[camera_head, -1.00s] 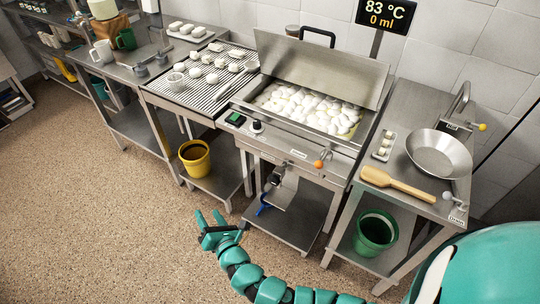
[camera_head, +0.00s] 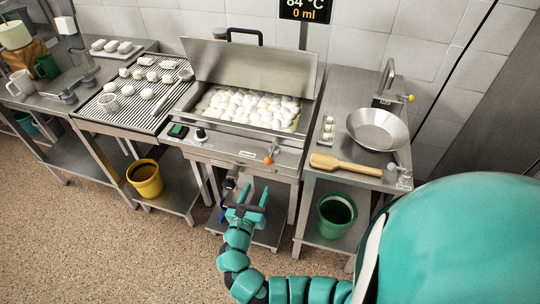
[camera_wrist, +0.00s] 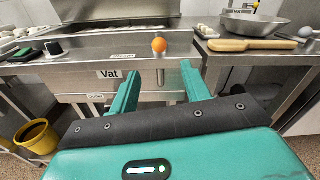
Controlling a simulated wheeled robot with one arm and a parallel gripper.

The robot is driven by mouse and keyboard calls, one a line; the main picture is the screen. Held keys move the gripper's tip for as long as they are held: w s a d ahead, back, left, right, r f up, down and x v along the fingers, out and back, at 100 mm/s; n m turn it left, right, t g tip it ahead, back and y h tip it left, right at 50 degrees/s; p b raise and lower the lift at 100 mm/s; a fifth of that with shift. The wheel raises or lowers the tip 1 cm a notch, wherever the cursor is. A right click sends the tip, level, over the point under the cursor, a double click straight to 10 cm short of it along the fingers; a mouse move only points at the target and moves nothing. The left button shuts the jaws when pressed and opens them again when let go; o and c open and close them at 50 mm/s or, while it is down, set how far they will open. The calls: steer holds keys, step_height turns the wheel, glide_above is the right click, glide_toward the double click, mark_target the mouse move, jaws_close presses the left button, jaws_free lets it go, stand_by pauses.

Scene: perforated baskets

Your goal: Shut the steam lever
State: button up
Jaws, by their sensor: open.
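An orange ball-ended lever (camera_head: 268,160) sits on the front panel of the steel vat (camera_head: 228,149), beside a small label too small to read surely. In the wrist view the orange ball (camera_wrist: 159,45) is straight ahead, with a thin metal stem under it. My teal gripper (camera_head: 247,197) is open and empty, in front of the vat and lower than the ball. In the wrist view its two fingers (camera_wrist: 160,84) stand apart on either side of the stem's line, short of the ball and not touching it.
The vat holds many white pieces under a raised lid (camera_head: 250,66). A display (camera_head: 305,9) reads 84 °C, 0 ml. A wooden paddle (camera_head: 345,164) and a steel bowl (camera_head: 375,130) lie on the right table. A yellow bucket (camera_head: 145,178) and a green bucket (camera_head: 336,214) stand below.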

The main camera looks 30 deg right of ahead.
mark_target(267, 164)
steer(key=p+x, duration=0.3)
steer(key=x, duration=1.1)
steer(key=shift+w+p, duration=0.25)
steer(key=shift+p, duration=0.05)
steer(key=shift+w+d+f, duration=0.1)
steer(key=shift+w+d, duration=0.25)
steer(key=shift+d, duration=0.1)
steer(key=shift+c, duration=0.5)
jaws_close()
